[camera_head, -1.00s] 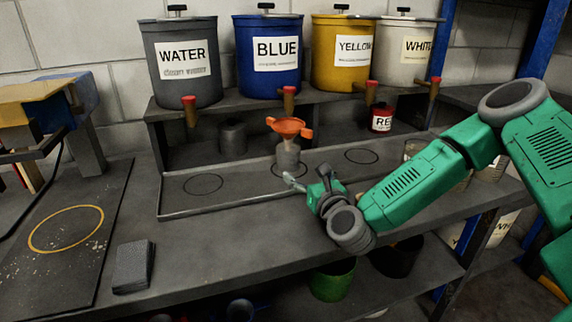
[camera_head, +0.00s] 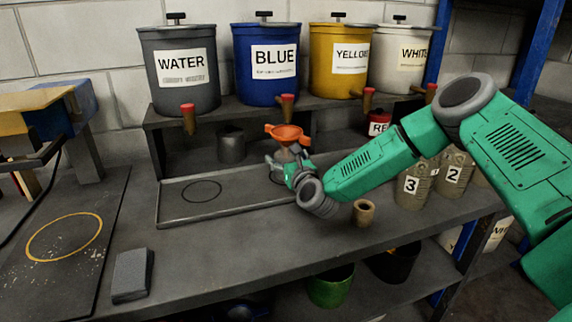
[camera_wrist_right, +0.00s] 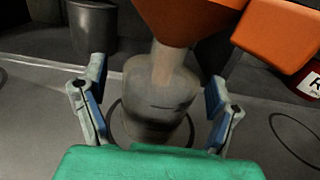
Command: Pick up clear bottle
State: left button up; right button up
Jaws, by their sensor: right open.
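The clear bottle (camera_wrist_right: 157,100) stands upright on the tray inside a dark ring, with an orange funnel (camera_head: 288,134) in its mouth. In the head view my right gripper (camera_head: 282,163) is at the bottle and covers much of it. In the right wrist view the open fingers of my right gripper (camera_wrist_right: 156,104) stand on either side of the bottle, with gaps to it. The funnel (camera_wrist_right: 188,20) is above, at the top of that view. My left gripper is not in view.
A grey tray (camera_head: 232,210) has another ring to the left. Water (camera_head: 180,65), blue, yellow and white buckets with taps stand on the shelf above. A grey cup (camera_head: 231,145) is behind the tray. A small brown cup (camera_head: 363,212) and numbered cans (camera_head: 411,187) are right.

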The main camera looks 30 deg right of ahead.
jog(key=shift+w+d, duration=0.1)
jog(key=shift+w, duration=0.4)
jog(key=shift+s+d, duration=0.1)
jog(key=shift+d, duration=0.1)
jog(key=c, duration=1.8)
jog(key=shift+o, duration=0.2)
jog(key=shift+r, duration=0.15)
